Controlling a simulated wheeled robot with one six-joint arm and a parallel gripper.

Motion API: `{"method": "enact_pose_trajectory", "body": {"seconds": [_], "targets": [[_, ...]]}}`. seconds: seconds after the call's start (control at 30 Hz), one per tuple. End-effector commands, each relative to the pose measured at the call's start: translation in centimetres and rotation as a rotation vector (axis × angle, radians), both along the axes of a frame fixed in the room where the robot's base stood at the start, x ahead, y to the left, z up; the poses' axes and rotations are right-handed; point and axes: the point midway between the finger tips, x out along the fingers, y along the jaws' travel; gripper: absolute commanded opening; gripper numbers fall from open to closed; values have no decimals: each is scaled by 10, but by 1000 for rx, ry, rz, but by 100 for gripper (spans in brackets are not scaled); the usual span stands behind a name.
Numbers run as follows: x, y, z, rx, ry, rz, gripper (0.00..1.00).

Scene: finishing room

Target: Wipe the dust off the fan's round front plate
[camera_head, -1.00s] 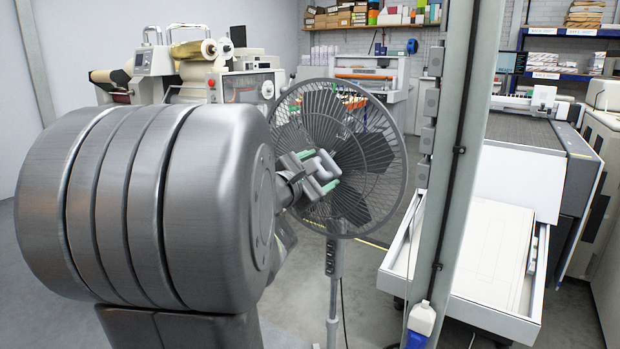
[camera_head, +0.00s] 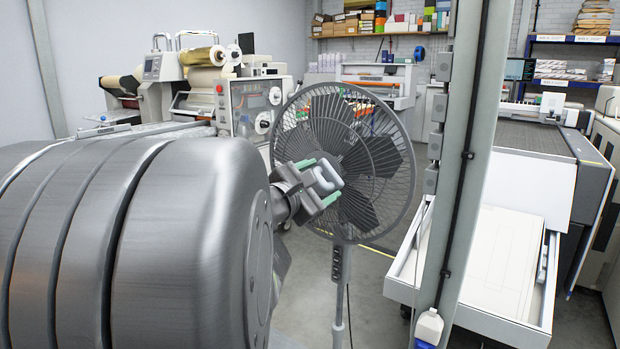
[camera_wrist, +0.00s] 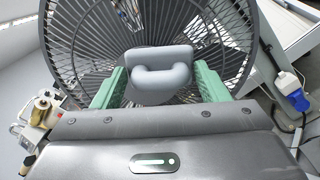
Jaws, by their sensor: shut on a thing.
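The grey standing fan (camera_head: 358,205) is in the middle of the head view, its round wire guard facing me. Its round front plate is at the guard's centre, partly behind my gripper in the head view and hidden behind the held pad in the wrist view. I cannot make out dust on it. My gripper (camera_head: 322,182) has green-lined fingers shut on a grey pad with a loop handle (camera_wrist: 161,75).
A grey post (camera_head: 462,160) stands right of the fan, with a white and blue plug (camera_head: 428,328) low on it. A large flatbed machine (camera_head: 530,180) with an open white drawer is on the right. A laminating machine (camera_head: 245,105) is behind left. Floor around the fan stand looks clear.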

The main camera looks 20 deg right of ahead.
Motion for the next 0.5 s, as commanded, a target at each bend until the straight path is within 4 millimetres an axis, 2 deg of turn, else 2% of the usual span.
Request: {"method": "enact_pose_trajectory", "body": {"seconds": [0.2, 0.5], "targets": [[-9, 11, 0, 0, 0, 0, 49], [-10, 12, 0, -1, 1, 0, 49]]}}
